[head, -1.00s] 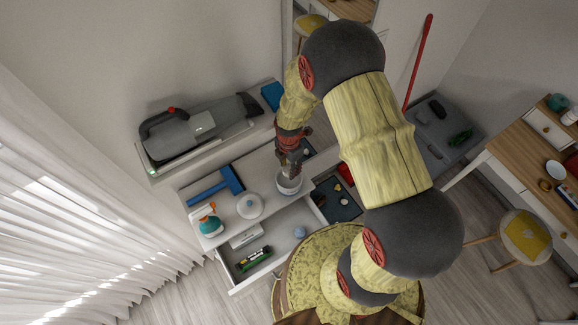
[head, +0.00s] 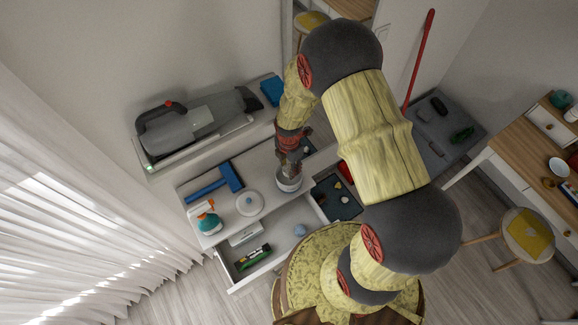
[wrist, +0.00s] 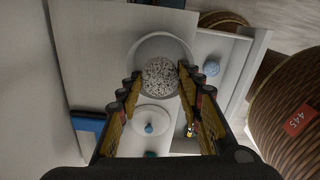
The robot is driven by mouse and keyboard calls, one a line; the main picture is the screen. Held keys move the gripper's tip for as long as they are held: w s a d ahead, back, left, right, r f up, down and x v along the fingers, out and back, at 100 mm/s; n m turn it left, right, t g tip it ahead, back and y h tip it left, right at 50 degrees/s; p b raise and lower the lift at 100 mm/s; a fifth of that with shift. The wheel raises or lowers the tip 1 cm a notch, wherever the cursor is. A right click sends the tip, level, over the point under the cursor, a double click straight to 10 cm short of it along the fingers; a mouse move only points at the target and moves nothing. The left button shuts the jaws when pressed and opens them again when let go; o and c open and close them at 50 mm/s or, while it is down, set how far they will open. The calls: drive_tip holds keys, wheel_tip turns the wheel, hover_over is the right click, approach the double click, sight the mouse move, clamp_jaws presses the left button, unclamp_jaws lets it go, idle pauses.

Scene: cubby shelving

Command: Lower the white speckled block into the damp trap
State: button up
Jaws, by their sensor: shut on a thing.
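My gripper (head: 290,167) points down over the white cabinet top. In the wrist view its fingers (wrist: 160,88) are shut on the white speckled block (wrist: 160,77), which looks round from above. The damp trap, a round whitish open tub (head: 289,185), stands on the cabinet top right under my gripper. In the wrist view the tub's rim (wrist: 150,42) shows around the far side of the block. The block overlaps the tub's near side, and I cannot tell how deep it sits. In the head view the block is hidden or too small to make out.
A round white lid (head: 249,203) with a knob, a blue-handled tool (head: 215,184) and a spray bottle (head: 208,222) share the cabinet top. An open drawer (head: 284,249) below holds a blue ball (head: 300,230) and small items. A handheld vacuum (head: 195,130) lies behind.

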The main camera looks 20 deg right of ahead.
sight(289, 168)
drive_tip(key=shift+f+b, duration=1.95)
drive_tip(key=shift+f, duration=0.55)
idle(1.3)
drive_tip(key=o, duration=1.3)
drive_tip(key=shift+c, duration=0.2)
drive_tip(key=shift+r, duration=0.1)
wheel_tip(289, 168, up, 12)
drive_tip(key=shift+f, duration=0.1)
